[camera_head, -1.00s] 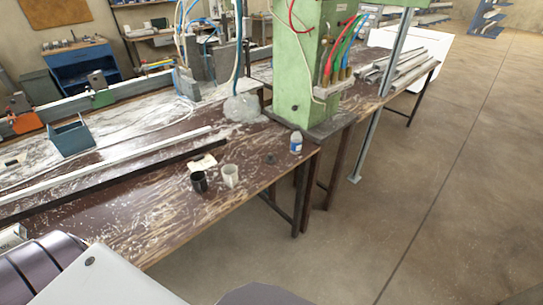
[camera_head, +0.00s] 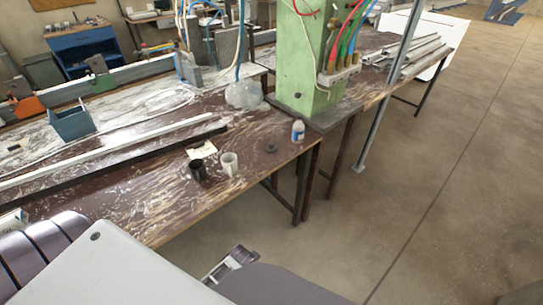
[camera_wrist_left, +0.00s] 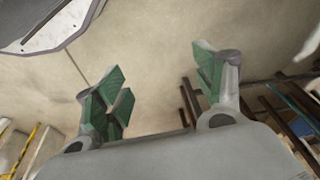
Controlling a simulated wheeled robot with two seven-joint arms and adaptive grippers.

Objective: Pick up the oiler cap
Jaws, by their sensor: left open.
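A small dark round piece that looks like the oiler cap (camera_head: 271,147) lies on the brown bench top near its right front corner. It is left of a small white and blue bottle (camera_head: 298,131) and apart from it. My left gripper (camera_wrist_left: 160,85) shows in the left wrist view with its green-padded fingers wide apart and nothing between them. The cap does not show in that view. I cannot make out my right gripper in either view.
A black cup (camera_head: 198,170) and a white cup (camera_head: 229,164) stand left of the cap, by a pale cloth (camera_head: 202,150). A green machine column (camera_head: 309,60) rises behind the bottle. Long bars (camera_head: 110,157) lie along the bench. The floor to the right is open.

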